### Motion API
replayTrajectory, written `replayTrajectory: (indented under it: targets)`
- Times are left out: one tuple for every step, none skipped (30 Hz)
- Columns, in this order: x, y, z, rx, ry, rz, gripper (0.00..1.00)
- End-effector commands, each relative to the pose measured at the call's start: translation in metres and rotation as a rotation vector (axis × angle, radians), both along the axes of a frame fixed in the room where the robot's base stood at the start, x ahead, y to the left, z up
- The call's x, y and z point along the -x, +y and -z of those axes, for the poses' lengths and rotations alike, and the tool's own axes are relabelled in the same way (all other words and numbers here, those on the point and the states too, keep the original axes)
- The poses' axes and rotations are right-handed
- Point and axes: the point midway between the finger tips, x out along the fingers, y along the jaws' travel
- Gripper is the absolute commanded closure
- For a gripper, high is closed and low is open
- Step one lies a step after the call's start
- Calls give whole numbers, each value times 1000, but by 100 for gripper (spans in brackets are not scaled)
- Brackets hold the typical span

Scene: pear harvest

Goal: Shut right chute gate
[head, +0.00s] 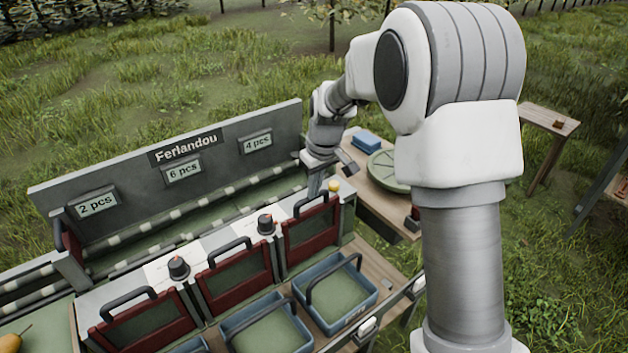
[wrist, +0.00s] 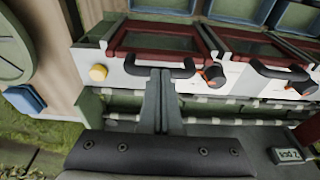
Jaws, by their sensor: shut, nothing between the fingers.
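The right chute gate is a red-framed panel with a dark, greenish middle (head: 312,234), at the right end of the row of three gates in the head view. In the wrist view its red frame (wrist: 165,42) is at upper left of centre, with its black bar handle (wrist: 183,70) along the near edge. My gripper (head: 314,190) is over the top of this gate from behind. In the wrist view my gripper (wrist: 160,74) has its fingers together, tips at the middle of the handle. I cannot tell whether they touch it.
Two similar gates (head: 236,280) stand to the left, with black knobs (head: 266,223) between. A yellow button (head: 334,186) is just right of my gripper. A blue crate (head: 338,290) sits below the right gate. A side table holds a green round lid (head: 385,168) and blue block (head: 366,145).

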Motion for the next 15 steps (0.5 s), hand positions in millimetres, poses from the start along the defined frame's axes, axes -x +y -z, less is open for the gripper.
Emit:
replayTrajectory:
  targets:
    - [0,0,15,0,2,1,100]
    - [0,0,18,0,2,1,100]
    - [0,0,22,0,1,1,100]
    - [0,0,25,-1,1,1,100]
    - [0,0,27,-1,1,0,100]
    - [0,0,29,-1,-1,0,100]
    - [0,0,30,-1,-1,0,100]
    - [0,0,30,0,0,0,100]
    - [0,0,31,-1,1,0,100]
    - [0,0,31,0,1,0,100]
    - [1,0,31,0,2,0,100]
    - [1,0,32,1,3,0,100]
    - [1,0,32,0,4,0,100]
    - [1,0,32,1,4,0,100]
    - [1,0,33,1,5,0,100]
